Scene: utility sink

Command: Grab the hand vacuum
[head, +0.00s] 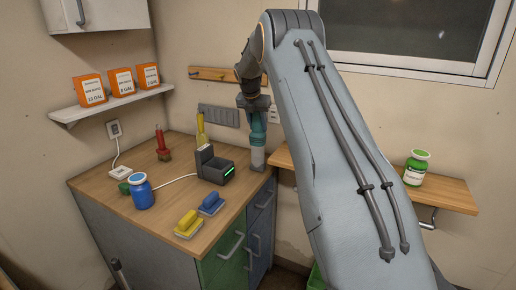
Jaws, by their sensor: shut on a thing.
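The hand vacuum (257,128) is an upright teal body with a pale grey lower end, near the right end of the wooden counter. My gripper (254,104) is above it, shut on its upper part, and my arm comes down from the upper right. The fingertips are small and partly hidden. I cannot tell whether the vacuum's lower end touches the counter or hangs just above it. A black charging dock (215,168) with a green light stands just left of the vacuum and looks empty.
The counter (166,224) also holds a blue jar (141,193), yellow and blue brushes (187,223), a red tool (162,146) and a yellow bottle (201,129). A green jar (416,167) stands on the right shelf. My arm hides much of the centre right.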

